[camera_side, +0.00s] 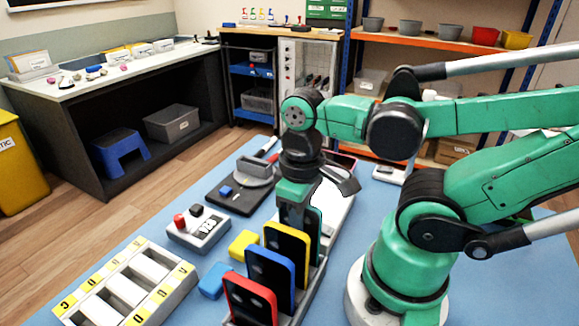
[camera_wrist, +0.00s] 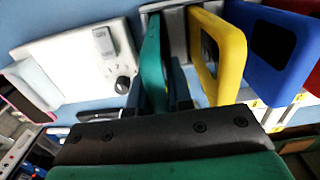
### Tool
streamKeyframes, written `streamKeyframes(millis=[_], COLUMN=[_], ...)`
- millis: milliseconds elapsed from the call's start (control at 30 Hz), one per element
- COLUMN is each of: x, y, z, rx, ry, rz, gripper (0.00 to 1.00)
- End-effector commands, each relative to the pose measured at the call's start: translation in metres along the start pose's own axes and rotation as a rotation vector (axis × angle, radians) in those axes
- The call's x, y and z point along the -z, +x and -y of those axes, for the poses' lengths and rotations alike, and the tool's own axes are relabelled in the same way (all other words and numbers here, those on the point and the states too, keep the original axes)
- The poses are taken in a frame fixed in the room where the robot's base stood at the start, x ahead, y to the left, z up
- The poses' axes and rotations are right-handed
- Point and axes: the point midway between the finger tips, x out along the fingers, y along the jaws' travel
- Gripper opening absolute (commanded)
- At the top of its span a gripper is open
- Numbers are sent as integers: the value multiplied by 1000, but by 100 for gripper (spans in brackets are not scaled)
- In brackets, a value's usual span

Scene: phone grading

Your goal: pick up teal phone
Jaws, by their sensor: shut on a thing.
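The teal phone (camera_side: 317,238) stands upright at the far end of a row of phones in a grey rack (camera_side: 316,285), partly hidden behind the yellow phone (camera_side: 287,250). In the wrist view the teal phone (camera_wrist: 152,62) shows edge-on between my fingers. My gripper (camera_side: 298,212) points down over the far end of the rack and is shut on the teal phone; it also shows in the wrist view (camera_wrist: 162,98). The fingertips are largely hidden in the side view. I cannot tell whether the phone's lower end is still in its slot.
Close beside the yellow phone stand a blue phone (camera_side: 270,278) and a red phone (camera_side: 249,302). A white device (camera_side: 331,196) lies past the rack. Yellow (camera_side: 243,244) and blue (camera_side: 214,281) blocks, a button box (camera_side: 198,229) and a lettered tray (camera_side: 75,305) are on the left.

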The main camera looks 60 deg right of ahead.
Motion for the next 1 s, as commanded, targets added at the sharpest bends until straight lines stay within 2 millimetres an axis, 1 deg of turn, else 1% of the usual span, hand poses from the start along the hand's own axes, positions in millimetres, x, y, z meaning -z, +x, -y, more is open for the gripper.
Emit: streamKeyframes(millis=[133,367,700,1000], x=[0,0,-1,-1], y=[-11,-18,-38,-39], z=[0,0,0,0], rx=[0,0,0,0], ry=[0,0,0,0], rz=[0,0,0,0], gripper=[0,0,0,0])
